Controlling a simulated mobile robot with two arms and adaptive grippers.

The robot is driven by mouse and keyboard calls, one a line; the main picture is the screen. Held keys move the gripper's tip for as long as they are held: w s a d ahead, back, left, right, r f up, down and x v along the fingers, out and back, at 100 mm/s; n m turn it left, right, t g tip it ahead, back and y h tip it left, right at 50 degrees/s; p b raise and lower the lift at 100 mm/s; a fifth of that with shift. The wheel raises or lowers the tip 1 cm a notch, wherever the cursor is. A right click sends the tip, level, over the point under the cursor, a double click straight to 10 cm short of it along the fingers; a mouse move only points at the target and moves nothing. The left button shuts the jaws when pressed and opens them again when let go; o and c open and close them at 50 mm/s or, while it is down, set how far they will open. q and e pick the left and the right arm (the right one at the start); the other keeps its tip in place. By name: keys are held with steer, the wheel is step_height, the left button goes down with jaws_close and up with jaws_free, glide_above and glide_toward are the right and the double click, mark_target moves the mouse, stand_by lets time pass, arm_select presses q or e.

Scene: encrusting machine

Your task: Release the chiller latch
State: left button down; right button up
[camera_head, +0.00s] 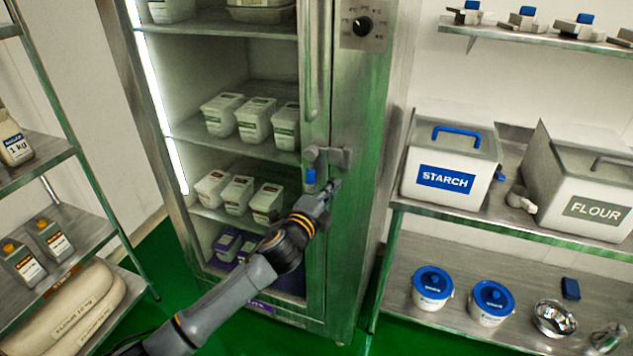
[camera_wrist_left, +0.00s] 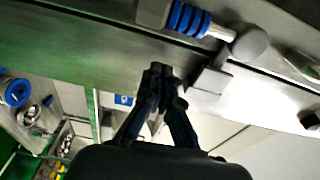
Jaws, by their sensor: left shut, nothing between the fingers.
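The chiller (camera_head: 345,250) is a tall steel cabinet whose lit shelves show behind the door frame. Its latch (camera_head: 338,157) is a metal piece with a hanging blue-ribbed handle (camera_head: 310,178), at the door's right edge. In the left wrist view the blue handle (camera_wrist_left: 188,18) and the latch's metal block (camera_wrist_left: 210,82) lie above and to the right of the fingertips. My left gripper (camera_head: 331,187) is shut and empty, just below and right of the latch; it also shows in the wrist view (camera_wrist_left: 160,72). I cannot tell whether it touches the latch. My right gripper is out of view.
White tubs (camera_head: 254,120) stand on the chiller shelves. A control dial (camera_head: 362,27) is above the latch. At right, a steel rack holds a starch bin (camera_head: 448,160), a flour bin (camera_head: 585,190) and blue-lidded buckets (camera_head: 432,287). Another rack (camera_head: 85,215) stands at left.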

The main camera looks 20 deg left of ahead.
arm_select(q)
steer(key=a+p, duration=0.1)
steer(key=a, duration=0.2)
steer(key=shift+w, duration=0.15)
steer(key=shift+a, duration=0.45)
steer(key=shift+d, duration=0.1)
steer(key=shift+a+p, duration=0.2)
steer(key=shift+p, duration=0.1)
steer(key=shift+m, duration=0.3)
